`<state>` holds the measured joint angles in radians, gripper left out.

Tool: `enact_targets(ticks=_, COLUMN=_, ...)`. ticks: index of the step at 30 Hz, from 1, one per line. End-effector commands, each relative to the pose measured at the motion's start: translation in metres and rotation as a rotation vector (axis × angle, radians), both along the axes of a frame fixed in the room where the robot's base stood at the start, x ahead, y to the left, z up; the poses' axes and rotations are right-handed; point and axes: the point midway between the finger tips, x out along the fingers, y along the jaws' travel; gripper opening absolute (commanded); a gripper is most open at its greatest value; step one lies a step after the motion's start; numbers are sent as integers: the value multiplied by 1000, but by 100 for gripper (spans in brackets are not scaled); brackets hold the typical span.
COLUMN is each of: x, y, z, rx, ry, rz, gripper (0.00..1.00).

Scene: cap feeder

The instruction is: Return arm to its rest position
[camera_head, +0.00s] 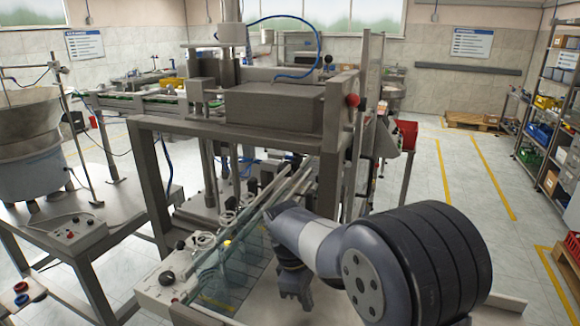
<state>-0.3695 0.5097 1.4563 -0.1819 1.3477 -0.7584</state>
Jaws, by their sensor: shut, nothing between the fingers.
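My arm (325,240) reaches in from the lower right of the head view, with its large dark joint close to the camera. My gripper (294,296) hangs at its end, pointing down in front of the cap feeder. It is small and dark in this view, its fingers are together, and I see nothing held in it. The cap feeder (275,108) is a grey metal frame with a boxy top and a red knob. A clear panel (225,270) stands just left of my gripper; I cannot tell whether they touch.
A control box (160,290) with knobs is at the lower left. A bowl feeder (28,150) stands on a table at far left. Shelves (545,110) with bins line the right wall. The floor (465,190) between machine and shelves is clear, with yellow lines.

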Motion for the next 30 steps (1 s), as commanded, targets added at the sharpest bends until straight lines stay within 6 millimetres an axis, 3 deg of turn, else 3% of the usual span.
enact_targets(ticks=5, x=14, y=33, z=-3, rx=1, ry=1, rz=2, gripper=0)
enact_targets(ticks=8, x=19, y=45, z=8, rx=1, ry=-1, rz=0, gripper=0)
enact_targets(ticks=19, x=24, y=58, z=76, rx=0, ry=-2, rz=-2, gripper=0)
enact_targets(ticks=30, x=26, y=62, z=95, rx=0, ry=2, rz=-2, gripper=0)
